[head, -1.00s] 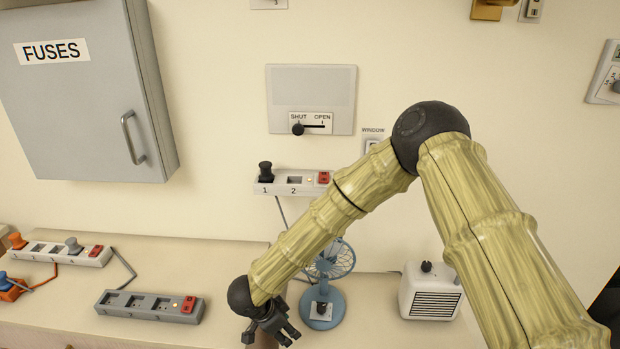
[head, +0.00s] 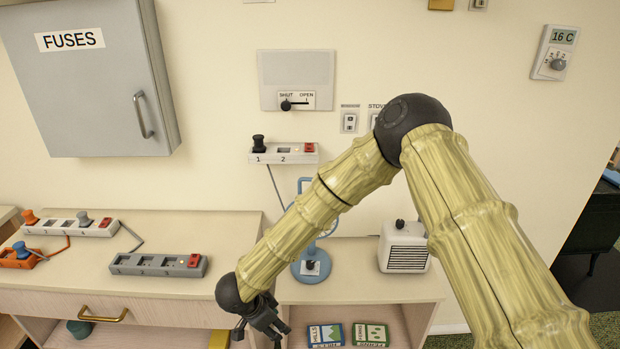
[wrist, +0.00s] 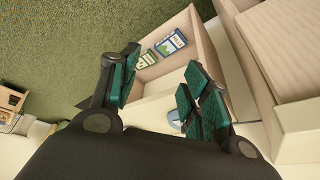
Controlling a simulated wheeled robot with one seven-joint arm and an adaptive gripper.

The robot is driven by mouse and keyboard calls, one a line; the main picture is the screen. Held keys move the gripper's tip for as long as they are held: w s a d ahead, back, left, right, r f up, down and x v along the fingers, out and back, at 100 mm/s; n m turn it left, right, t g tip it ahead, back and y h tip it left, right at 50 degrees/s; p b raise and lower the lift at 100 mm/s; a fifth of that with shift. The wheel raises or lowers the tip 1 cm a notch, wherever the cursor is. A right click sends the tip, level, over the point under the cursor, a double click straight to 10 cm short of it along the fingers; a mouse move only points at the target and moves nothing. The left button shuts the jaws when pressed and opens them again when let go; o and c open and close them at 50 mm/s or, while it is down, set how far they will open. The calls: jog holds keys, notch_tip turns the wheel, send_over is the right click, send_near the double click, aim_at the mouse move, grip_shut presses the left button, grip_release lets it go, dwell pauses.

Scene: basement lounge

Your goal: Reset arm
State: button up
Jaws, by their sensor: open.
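My gripper (head: 262,322) hangs at the end of my arm, low in the middle of the head view, in front of the cabinet's edge. In the wrist view my gripper (wrist: 158,92) shows two spread fingers with green pads and nothing between them. Beyond the fingers the wrist view shows an open shelf with two small packets or books. My arm is bent, with its elbow high and the forearm sloping down to the left. It partly hides the blue fan (head: 312,262).
A white heater (head: 405,247) stands right of the fan. A grey power strip (head: 158,265) and a white strip (head: 70,228) lie on the left counter. A grey FUSES box (head: 95,80) hangs above. The lower shelf holds a blue packet (head: 326,335) and a green one (head: 370,335).

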jog(key=s+d+f+n, duration=0.2)
jog(key=s+d+f, duration=0.15)
jog(key=d, duration=0.25)
jog(key=s+d+f+n+t+y, duration=0.1)
jog(key=s+d+f+n, duration=0.15)
jog(key=d+f, duration=0.35)
jog(key=s+d+f+n, duration=0.2)
jog(key=s+d+f, duration=0.15)
jog(key=d, duration=0.35)
jog(key=s+d+n+g+y, duration=0.1)
jog(key=s+d+n+g, duration=0.1)
jog(key=s+d, duration=0.4)
jog(key=s+d+n+g+y, duration=0.1)
jog(key=s+d, duration=0.6)
jog(key=s, duration=0.8)
jog(key=shift+s+d+f+n+g, duration=0.25)
jog(key=shift+n+g, duration=0.2)
jog(key=shift+g, duration=0.15)
